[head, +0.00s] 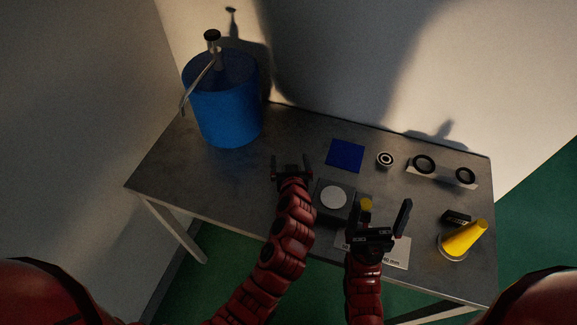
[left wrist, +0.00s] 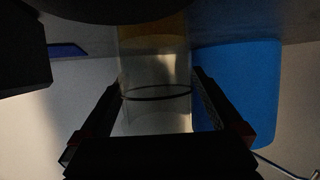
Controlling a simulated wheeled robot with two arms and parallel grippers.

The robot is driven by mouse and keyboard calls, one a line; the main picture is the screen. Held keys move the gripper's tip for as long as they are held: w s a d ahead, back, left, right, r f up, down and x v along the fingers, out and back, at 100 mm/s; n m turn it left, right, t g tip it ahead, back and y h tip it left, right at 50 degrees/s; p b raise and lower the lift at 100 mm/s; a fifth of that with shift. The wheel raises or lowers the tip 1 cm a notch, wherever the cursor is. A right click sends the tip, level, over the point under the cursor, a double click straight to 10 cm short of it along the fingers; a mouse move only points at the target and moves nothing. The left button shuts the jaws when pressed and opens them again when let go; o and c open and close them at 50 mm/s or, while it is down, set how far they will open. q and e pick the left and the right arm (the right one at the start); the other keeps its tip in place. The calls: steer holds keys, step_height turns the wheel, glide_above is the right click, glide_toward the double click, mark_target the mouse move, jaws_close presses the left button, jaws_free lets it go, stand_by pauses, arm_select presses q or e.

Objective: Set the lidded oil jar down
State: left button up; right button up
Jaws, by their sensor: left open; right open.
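In the left wrist view the oil jar (left wrist: 155,72) is a clear cylinder with amber at its upper end in this picture and a thin dark ring around it near the other end, at the lid. It lies between the two spread fingers of my left gripper (left wrist: 158,112), and its base is hidden. In the head view my left gripper (head: 292,168) is open low over the table, left of a dark square block; the jar is too faint there to make out. My right gripper (head: 381,222) is open and empty, to the right of that block.
A blue drum with a pump (head: 226,110) stands back left. A blue square (head: 345,155), a small ring (head: 385,159) and a two-ring holder (head: 441,174) lie behind. The dark block (head: 322,207) bears a pale disc. Bare table lies left.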

arm_select(q)
steer(key=shift+s+d+r, duration=0.15)
steer(key=shift+s+r, duration=0.2)
steer(key=shift+s, duration=0.35)
steer(key=shift+c, duration=1.1)
steer(key=shift+w+f, duration=0.15)
steer(key=shift+w, duration=0.15)
steer(key=c, duration=0.7)
steer(key=shift+s, duration=0.1)
steer(key=c, duration=0.6)
steer(key=shift+o, duration=0.2)
